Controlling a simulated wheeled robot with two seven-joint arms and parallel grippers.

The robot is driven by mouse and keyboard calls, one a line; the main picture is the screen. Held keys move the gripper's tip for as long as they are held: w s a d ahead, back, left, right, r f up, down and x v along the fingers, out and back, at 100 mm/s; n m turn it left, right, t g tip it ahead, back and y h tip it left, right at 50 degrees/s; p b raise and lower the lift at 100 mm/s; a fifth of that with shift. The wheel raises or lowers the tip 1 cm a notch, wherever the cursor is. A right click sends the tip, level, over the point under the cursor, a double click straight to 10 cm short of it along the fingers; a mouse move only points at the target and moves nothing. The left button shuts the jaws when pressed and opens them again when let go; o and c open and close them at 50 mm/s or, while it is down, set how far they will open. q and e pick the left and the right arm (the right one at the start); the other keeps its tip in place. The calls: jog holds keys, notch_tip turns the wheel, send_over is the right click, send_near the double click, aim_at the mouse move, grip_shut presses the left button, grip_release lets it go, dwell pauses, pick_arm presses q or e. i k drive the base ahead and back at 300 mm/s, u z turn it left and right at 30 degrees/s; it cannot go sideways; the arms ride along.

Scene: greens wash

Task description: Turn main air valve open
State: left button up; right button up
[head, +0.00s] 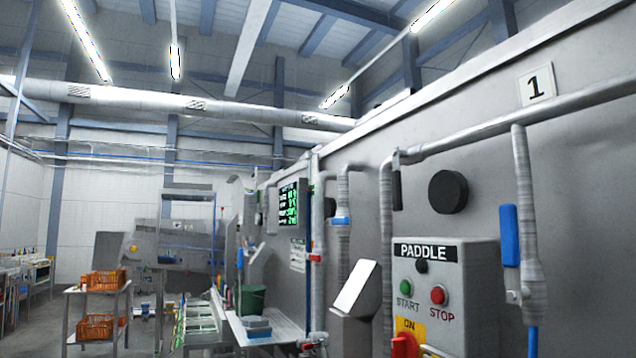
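No label reading main air valve shows. A vertical pipe (526,190) at the right, under the sign "1", carries an upright blue lever (510,235), parallel to the pipe. A blue fitting (341,220) is on another pipe near the middle, and a small red fitting (315,257) is on a pipe to its left. I cannot tell which of these is the main air valve. Neither of my grippers is in the head view.
A grey PADDLE control box (465,262) with green START and red STOP buttons and a red switch (404,345) juts from the wall. A tilted white panel (357,287) stands left of it. A cart with orange crates (101,280) is far left. Open floor shows at lower left.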

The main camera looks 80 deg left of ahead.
aim_at(396, 186)
jog(key=u, duration=0.95)
jog(key=i, duration=0.3)
jog(key=u, duration=1.55)
